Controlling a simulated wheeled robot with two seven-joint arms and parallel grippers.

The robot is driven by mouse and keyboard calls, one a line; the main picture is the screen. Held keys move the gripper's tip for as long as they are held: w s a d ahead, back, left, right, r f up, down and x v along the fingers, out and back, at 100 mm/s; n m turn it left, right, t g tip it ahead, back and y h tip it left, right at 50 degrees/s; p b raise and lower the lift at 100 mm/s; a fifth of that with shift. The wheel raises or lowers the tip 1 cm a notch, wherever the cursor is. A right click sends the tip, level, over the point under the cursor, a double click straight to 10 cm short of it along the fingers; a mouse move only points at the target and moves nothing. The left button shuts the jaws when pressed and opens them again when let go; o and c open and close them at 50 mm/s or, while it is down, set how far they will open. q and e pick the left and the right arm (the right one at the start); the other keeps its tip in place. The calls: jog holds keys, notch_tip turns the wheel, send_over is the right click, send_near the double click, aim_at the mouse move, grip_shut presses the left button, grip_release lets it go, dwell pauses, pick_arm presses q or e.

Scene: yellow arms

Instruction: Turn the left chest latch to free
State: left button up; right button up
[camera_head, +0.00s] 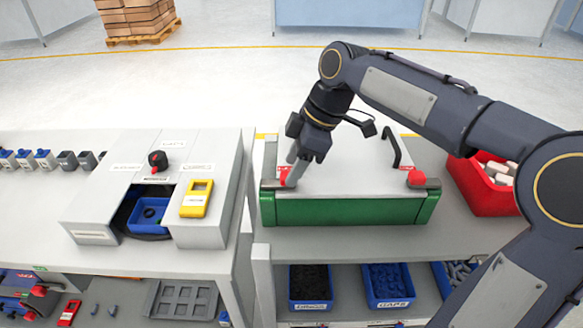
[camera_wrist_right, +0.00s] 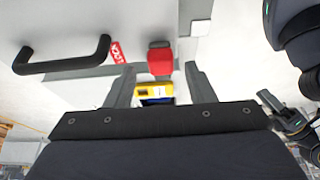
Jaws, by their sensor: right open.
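The chest (camera_head: 345,211) is green with a pale grey lid (camera_head: 345,160) and a black handle (camera_head: 392,150), which also shows in the right wrist view (camera_wrist_right: 65,56). In the right wrist view the red latch (camera_wrist_right: 160,60) appears just beyond and between my fingertips, beside a red lock label (camera_wrist_right: 117,52). My right gripper (camera_head: 292,178) is open at this latch; contact cannot be told. The red right latch (camera_head: 416,177) is at the other corner.
A grey console (camera_head: 215,150) with a black-red knob (camera_head: 158,160) and a yellow device (camera_head: 196,198) stands left of the chest. A red bin (camera_head: 482,190) stands to the right. Blue bins (camera_head: 310,286) are on the shelf below. The table front is clear.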

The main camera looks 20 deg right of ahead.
jog(key=shift+x, duration=0.85)
jog(key=c, duration=1)
jog(key=shift+s, duration=0.1)
